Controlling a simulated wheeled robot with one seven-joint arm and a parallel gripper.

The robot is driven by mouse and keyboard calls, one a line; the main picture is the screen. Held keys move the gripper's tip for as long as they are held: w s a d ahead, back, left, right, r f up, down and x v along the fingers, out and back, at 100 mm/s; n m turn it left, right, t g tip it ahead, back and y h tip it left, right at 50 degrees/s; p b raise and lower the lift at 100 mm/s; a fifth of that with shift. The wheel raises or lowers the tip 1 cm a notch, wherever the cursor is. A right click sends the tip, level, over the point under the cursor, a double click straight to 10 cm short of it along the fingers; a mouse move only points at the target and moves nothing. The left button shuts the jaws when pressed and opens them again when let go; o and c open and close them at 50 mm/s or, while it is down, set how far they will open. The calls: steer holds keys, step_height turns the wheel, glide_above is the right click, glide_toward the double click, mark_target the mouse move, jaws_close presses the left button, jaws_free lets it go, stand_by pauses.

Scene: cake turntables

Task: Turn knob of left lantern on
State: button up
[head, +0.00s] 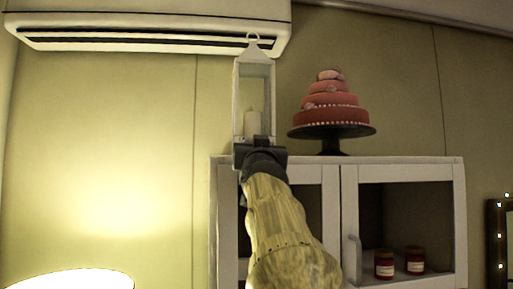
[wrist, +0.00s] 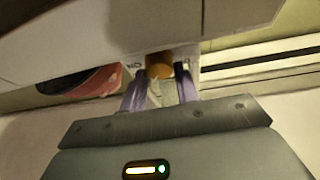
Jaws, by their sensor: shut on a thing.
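A white lantern (head: 239,98) with a ring on top and a pale candle inside stands on the left end of the cabinet top; it is the only lantern I see in the head view. My gripper (head: 259,146) is in front of its base and hides it.
A red tiered cake (head: 332,100) on a black stand (head: 332,132) is to the right of the lantern. An air conditioner (head: 150,30) hangs above, close to the lantern's top. The white cabinet (head: 345,172) below holds red jars (head: 384,264). A bright lamp (head: 75,280) is at lower left.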

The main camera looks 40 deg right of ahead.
steer(key=shift+r+m+p, duration=0.2)
steer(key=shift+m+p, duration=0.4)
steer(key=shift+m+g+h+p, duration=0.35)
steer(key=shift+m+g+h, duration=0.05)
steer(key=shift+m, duration=0.4)
steer(key=shift+a+m+g+h, duration=0.15)
steer(key=shift+m+g+h, duration=0.45)
steer(key=shift+m, duration=0.6)
steer(key=shift+r+m+g+h, duration=0.15)
steer(key=shift+m+g, duration=0.3)
steer(key=shift+m, duration=0.65)
steer(key=shift+f+m+g+h, duration=0.1)
steer(key=shift+m+g, duration=0.4)
steer(key=shift+m, duration=0.6)
steer(key=shift+r+m+g+h, duration=0.15)
steer(key=shift+m+g, duration=0.3)
steer(key=shift+m, duration=0.65)
steer(key=shift+f, duration=0.1)
steer(key=o, duration=0.9)
steer(key=shift+w, duration=0.1)
steer(key=shift+o, duration=0.4)
steer(key=shift+f, duration=0.15)
